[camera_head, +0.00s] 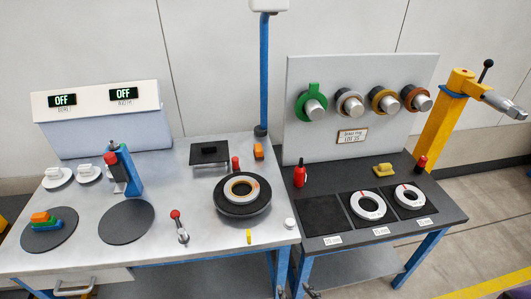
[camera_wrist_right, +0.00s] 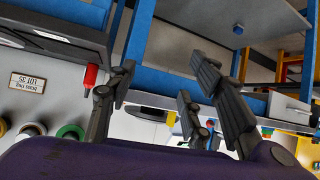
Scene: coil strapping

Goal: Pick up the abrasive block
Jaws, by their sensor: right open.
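No block is clearly marked as the abrasive block, and I cannot tell which piece it is. Candidates in the head view are a small orange block (camera_head: 258,151) at the back of the left bench, a yellow piece (camera_head: 383,169) on the dark right bench, and a stack of orange, green and blue pieces (camera_head: 42,221) on a grey disc at the far left. My right gripper (camera_wrist_right: 165,82) is open in its wrist view, with nothing between its fingers. My left gripper is not in view.
The left bench (camera_head: 190,243) carries a dark round stand with a ring (camera_head: 243,191), a blue press (camera_head: 130,172) and a red-knobbed lever (camera_head: 179,226). The dark right bench has white rings (camera_head: 368,205), a red bottle (camera_head: 300,174) and a peg panel (camera_head: 350,72). A yellow post (camera_head: 445,118) stands right.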

